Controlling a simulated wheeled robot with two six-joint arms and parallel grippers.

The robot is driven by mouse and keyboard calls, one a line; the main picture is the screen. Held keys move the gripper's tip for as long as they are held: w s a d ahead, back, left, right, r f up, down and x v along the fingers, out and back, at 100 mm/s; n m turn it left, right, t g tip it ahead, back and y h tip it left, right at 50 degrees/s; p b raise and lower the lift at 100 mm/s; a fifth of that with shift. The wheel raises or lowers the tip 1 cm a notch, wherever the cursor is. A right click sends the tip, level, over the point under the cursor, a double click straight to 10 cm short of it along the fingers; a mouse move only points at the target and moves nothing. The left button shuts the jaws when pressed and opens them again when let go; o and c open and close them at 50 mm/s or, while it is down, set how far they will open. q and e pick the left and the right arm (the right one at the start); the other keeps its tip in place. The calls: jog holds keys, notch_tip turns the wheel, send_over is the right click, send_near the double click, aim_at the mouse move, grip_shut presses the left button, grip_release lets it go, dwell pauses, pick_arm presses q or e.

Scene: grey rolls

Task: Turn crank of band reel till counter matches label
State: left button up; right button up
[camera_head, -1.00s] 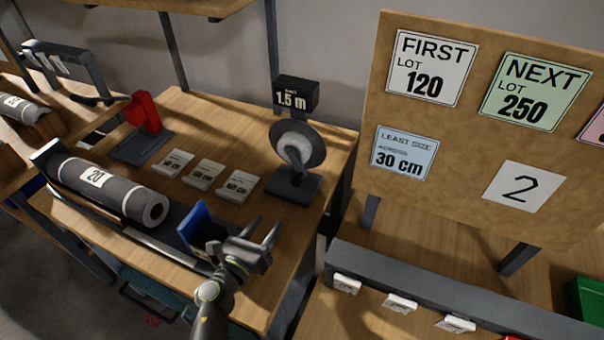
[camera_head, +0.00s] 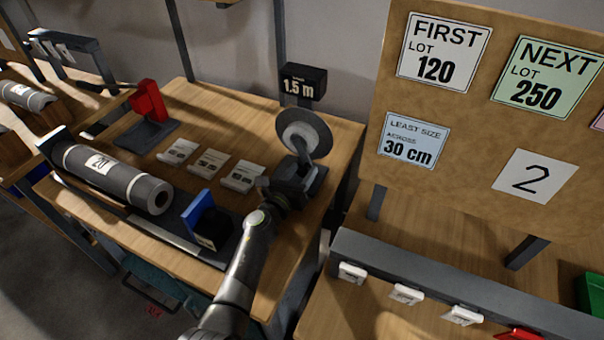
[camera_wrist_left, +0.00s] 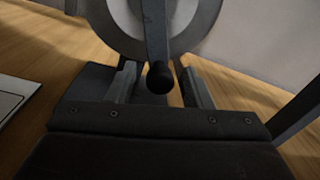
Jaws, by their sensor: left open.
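The band reel (camera_head: 304,132) is a grey disc on a dark stand at the back right of the wooden table. Its black counter (camera_head: 303,84) above reads 1.5 m. In the left wrist view the reel (camera_wrist_left: 205,15) fills the top, with a grey crank arm (camera_wrist_left: 155,30) hanging down to a dark round knob (camera_wrist_left: 160,78). My left gripper (camera_head: 297,172) is at the reel's lower front, open. In the wrist view its two fingers show on either side of the knob, with gaps visible. In the head view the gripper hides the crank. My right gripper is out of view.
A grey roll (camera_head: 112,182) labelled 20 lies on the left. Three white cards (camera_head: 209,168) lie left of the reel. A blue block (camera_head: 197,212) stands near the forearm, a red fixture (camera_head: 149,102) farther back. A signboard (camera_head: 460,185) reads FIRST LOT 120, NEXT LOT 250, 30 cm.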

pick_arm(q)
jog(key=shift+w+d, duration=0.15)
jog(key=shift+w, duration=0.15)
grip_shut()
dwell(0.5)
